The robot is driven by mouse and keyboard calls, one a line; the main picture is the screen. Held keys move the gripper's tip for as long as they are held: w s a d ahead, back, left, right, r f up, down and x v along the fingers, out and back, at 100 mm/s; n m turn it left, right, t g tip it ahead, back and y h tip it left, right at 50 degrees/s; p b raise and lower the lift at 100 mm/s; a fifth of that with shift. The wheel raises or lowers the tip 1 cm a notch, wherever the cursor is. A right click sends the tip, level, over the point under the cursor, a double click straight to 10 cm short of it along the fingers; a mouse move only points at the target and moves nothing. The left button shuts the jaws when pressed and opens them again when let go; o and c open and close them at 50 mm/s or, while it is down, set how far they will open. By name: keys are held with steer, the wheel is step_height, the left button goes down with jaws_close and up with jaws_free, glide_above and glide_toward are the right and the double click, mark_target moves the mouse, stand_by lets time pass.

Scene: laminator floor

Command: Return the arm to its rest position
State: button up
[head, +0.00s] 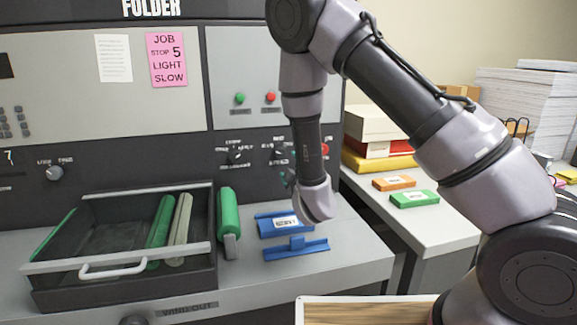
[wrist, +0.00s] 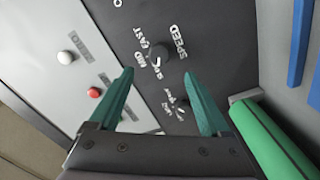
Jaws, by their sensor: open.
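My arm (head: 375,75) reaches from the lower right up and over, then down in front of the folder machine's panel (head: 265,75). My gripper (wrist: 158,76) is open and empty, with its two teal fingers apart. Between and beyond the fingers the wrist view shows the dark panel with a speed knob (wrist: 159,54). I cannot tell how far the fingertips are from the panel. In the head view the gripper is mostly hidden behind my wrist, which hangs above the blue pieces on the grey ledge.
A dark tray (head: 120,262) with green and pale rollers stands left; a green roller (head: 228,212) is beside it. Blue brackets (head: 297,250) lie on the ledge. Right, a side table (head: 430,229) holds boxes, a green packet (head: 414,199) and paper stacks (head: 520,110).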

steer(key=d+r+m+g+h, duration=0.3)
steer(key=d+r+m+g, duration=0.2)
steer(key=d+r+m, duration=1)
steer(key=s+d+r+m+g, duration=0.1)
steer(key=s+d+r, duration=0.2)
steer(key=s, duration=0.6)
steer(key=s+d+r+m+g, duration=0.2)
steer(key=s+d, duration=0.3)
steer(key=s, duration=0.3)
steer(key=s+d+r+m+g, duration=0.1)
steer(key=s+d+r+g, duration=0.1)
steer(key=s+r, duration=0.3)
steer(key=s+d, duration=0.1)
steer(key=s, duration=0.3)
steer(key=shift+s+d+m, duration=0.3)
steer(key=shift+d, duration=0.1)
